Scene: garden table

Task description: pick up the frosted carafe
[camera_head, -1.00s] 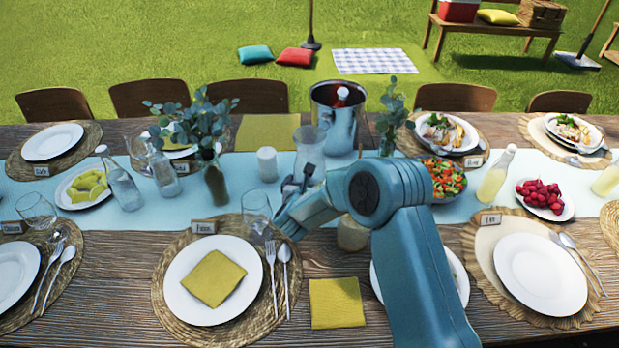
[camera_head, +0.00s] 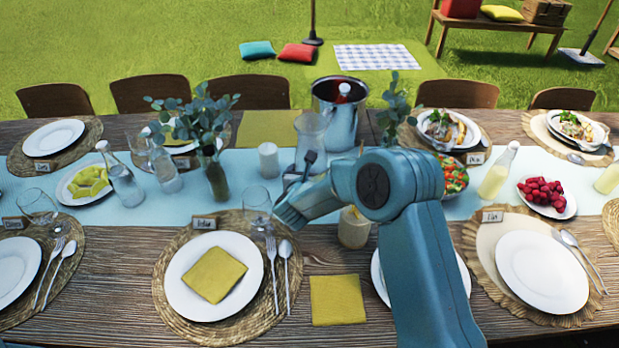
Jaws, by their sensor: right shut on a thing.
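The frosted carafe (camera_head: 310,132) is a pale, translucent vessel with a flared rim, in front of the metal bucket near the middle of the table. My right gripper (camera_head: 306,163) is shut on the lower part of the carafe. The carafe looks upright and seems to be held a little above the blue runner. My gripper and wrist hide its base, so I cannot see the gap below it. My left gripper is not in view.
A metal ice bucket (camera_head: 340,112) with a bottle stands close behind the carafe. A white candle (camera_head: 268,160) and a dark vase with leaves (camera_head: 216,176) are to the left. A jar candle (camera_head: 354,228) is beside my arm. A wine glass (camera_head: 257,204) stands in front.

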